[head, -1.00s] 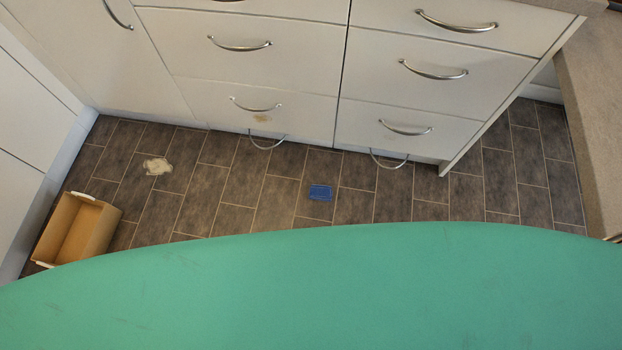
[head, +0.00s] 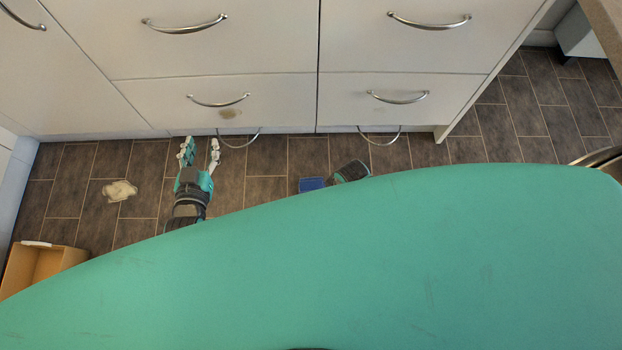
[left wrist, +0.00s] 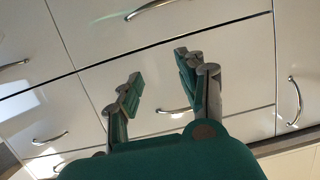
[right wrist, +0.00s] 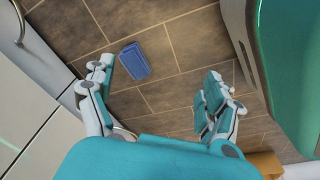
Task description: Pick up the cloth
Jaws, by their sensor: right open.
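The cloth, a small blue folded rectangle (head: 311,184), lies flat on the tiled floor in front of the drawers. It also shows in the right wrist view (right wrist: 134,61), beyond the left fingertip. My right gripper (right wrist: 160,75) is open and empty above the floor, with the cloth ahead and to the left, not between the fingers. In the head view only part of my right arm shows beside the cloth; its fingers are hidden. My left gripper (head: 200,146) is open and empty near the cabinet fronts; its spread fingers also show in the left wrist view (left wrist: 158,75).
White drawers with metal handles (head: 397,97) line the back. An open wooden box (head: 52,262) stands at lower left. A brown stain (head: 229,113) marks one drawer. The floor around the cloth is clear.

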